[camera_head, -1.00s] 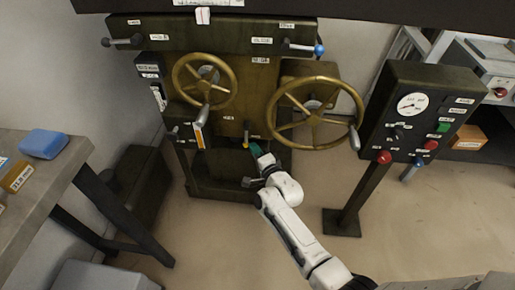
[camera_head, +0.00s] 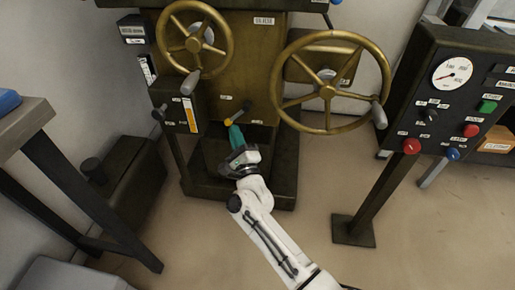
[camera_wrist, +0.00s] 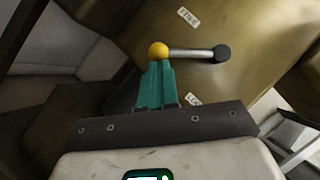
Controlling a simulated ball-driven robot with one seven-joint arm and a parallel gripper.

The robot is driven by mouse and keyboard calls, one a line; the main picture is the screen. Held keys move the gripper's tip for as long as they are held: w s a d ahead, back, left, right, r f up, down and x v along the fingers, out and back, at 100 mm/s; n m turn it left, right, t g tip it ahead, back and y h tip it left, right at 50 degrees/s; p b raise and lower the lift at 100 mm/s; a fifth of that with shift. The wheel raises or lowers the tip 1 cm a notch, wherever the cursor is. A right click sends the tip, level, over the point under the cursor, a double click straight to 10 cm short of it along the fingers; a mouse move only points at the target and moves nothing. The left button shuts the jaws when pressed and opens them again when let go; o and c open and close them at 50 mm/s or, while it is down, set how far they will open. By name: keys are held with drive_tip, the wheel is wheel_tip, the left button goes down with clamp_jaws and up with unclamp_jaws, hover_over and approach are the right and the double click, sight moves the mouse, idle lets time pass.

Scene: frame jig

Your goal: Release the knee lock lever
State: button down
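The knee lock lever looks to be the short lever with a yellow ball (camera_head: 228,122) low on the machine's front. In the wrist view its yellow ball (camera_wrist: 157,50) sits left of a dark pivot, joined by a silver rod (camera_wrist: 190,54). In the head view it slants down-left from the pivot. My gripper (camera_head: 236,132) has teal fingers, which point up at the ball from below right. In the wrist view the fingers (camera_wrist: 158,66) lie side by side with no clear gap, tips right at the ball. They appear to touch it, not enclose it.
Two brass handwheels (camera_head: 195,40) (camera_head: 328,90) are above the lever. A graduated plate with an orange strip (camera_head: 190,115) is to its left. A control pedestal (camera_head: 440,100) stands at right and a bench (camera_head: 22,125) at left. Small labels (camera_wrist: 188,16) near the lever are too blurred to read surely.

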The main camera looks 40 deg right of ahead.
sight(226, 124)
drive_tip(key=m+h+b, duration=0.1)
drive_tip(key=m, duration=0.1)
drive_tip(key=w+a+r+m+h+b, duration=0.1)
drive_tip(key=m+h+b, duration=0.1)
drive_tip(key=w+m+h+b, duration=0.1)
drive_tip(key=m+b, duration=0.1)
drive_tip(key=shift+a+r+m, duration=0.25)
drive_tip(key=shift+r+m, duration=0.05)
drive_tip(key=shift+w+a+r+b, duration=0.15)
drive_tip(key=shift+w+r+b, duration=0.1)
drive_tip(key=shift+r+b, duration=0.1)
drive_tip(key=shift+r, duration=0.15)
